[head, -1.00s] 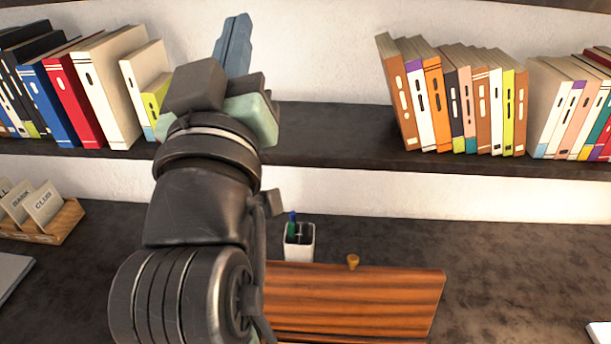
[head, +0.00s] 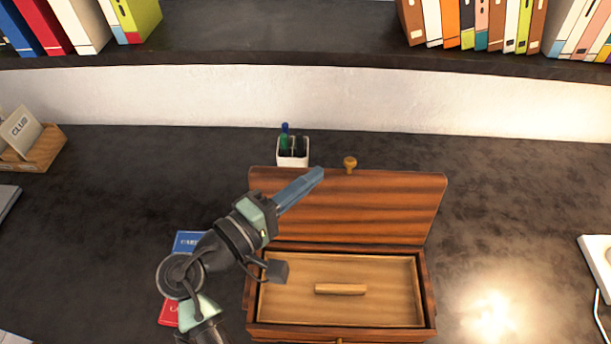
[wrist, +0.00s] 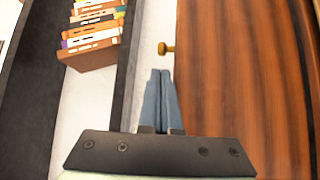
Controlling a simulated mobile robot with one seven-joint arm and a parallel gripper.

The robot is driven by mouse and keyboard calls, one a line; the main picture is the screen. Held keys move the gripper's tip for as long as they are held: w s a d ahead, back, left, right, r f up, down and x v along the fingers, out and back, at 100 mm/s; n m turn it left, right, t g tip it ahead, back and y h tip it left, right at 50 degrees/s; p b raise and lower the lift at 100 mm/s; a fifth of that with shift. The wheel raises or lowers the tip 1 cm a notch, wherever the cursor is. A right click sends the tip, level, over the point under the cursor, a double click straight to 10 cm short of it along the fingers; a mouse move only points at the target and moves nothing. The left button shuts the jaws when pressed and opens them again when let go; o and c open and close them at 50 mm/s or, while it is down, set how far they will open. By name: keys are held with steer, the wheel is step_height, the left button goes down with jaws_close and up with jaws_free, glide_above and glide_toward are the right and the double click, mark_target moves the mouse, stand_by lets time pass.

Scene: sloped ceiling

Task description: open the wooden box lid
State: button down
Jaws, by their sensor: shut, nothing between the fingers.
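The wooden box (head: 432,318) stands on the dark desktop with its striped reddish-brown lid (head: 385,205) swung up and back. A small round knob (head: 350,164) sits at the lid's far edge. The open box shows a paler inner panel with a short wooden bar handle (head: 340,289). My gripper (head: 318,173) is shut and empty, its blue fingers in front of the lid's upper left part.
A white pen cup (head: 293,152) stands behind the lid's left end. Blue and red booklets (head: 187,241) lie left of the box, partly behind my arm. A card holder (head: 45,150) is at far left. A book shelf (head: 280,40) runs above. Desk right of the box is mostly clear.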

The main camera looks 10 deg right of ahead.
mark_target(336, 171)
steer(key=p+x, duration=0.1)
steer(key=x, duration=0.6)
steer(key=shift+a, duration=0.1)
steer(key=shift+s+a+f+b, duration=0.15)
steer(key=shift+s+b, duration=0.3)
steer(key=shift+b, duration=0.2)
steer(key=s+b, duration=0.1)
steer(key=m+h+b, duration=0.1)
steer(key=s+b, duration=0.1)
steer(key=shift+s+a+r+t, duration=0.3)
steer(key=shift+a+r+t, duration=0.05)
steer(key=shift+a+t, duration=0.05)
steer(key=shift+s+a+r+m+h+b, duration=0.1)
steer(key=shift+s+r+m+h+b, duration=0.3)
steer(key=shift+s+m+b, duration=0.1)
